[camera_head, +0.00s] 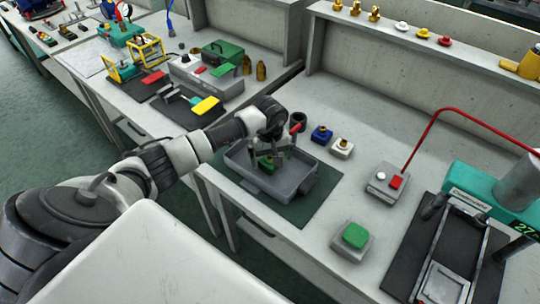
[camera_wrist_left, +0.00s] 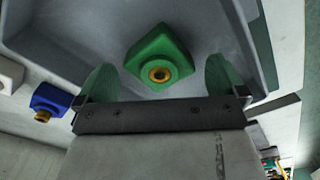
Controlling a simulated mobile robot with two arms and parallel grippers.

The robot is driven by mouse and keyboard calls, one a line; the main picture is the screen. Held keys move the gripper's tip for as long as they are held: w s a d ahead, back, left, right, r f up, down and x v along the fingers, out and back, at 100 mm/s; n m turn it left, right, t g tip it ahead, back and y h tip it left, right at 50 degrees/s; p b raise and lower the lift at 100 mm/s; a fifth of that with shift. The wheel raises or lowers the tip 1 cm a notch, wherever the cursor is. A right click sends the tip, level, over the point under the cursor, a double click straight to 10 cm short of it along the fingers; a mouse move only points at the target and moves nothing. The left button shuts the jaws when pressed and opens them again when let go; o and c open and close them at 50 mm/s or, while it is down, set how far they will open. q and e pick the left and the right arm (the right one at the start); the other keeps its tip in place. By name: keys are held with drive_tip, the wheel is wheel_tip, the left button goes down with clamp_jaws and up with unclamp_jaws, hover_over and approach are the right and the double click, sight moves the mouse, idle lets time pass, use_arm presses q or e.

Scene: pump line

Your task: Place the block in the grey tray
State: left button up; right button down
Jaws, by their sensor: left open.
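The grey tray (camera_head: 291,183) stands on a dark green mat on the bench. A green block (camera_head: 266,163) with a brass fitting on top is inside it. In the left wrist view the green block (camera_wrist_left: 158,58) lies on the tray floor (camera_wrist_left: 85,28), between and just beyond my fingers. My left gripper (camera_head: 268,154) is over the tray, pointing down, with its fingers apart and nothing between them held. In the left wrist view the gripper (camera_wrist_left: 160,85) shows two green-tinted fingertips on either side of the block. My right gripper is out of view.
A blue block (camera_head: 322,134) and a white block (camera_head: 342,147) stand behind the tray.

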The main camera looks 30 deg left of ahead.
sight(270, 158)
use_arm(q)
wheel_tip(270, 158, up, 12)
drive_tip(key=b, duration=0.1)
drive_tip(key=shift+r+b, duration=0.15)
drive_tip(key=shift+b, duration=0.15)
idle(0.4)
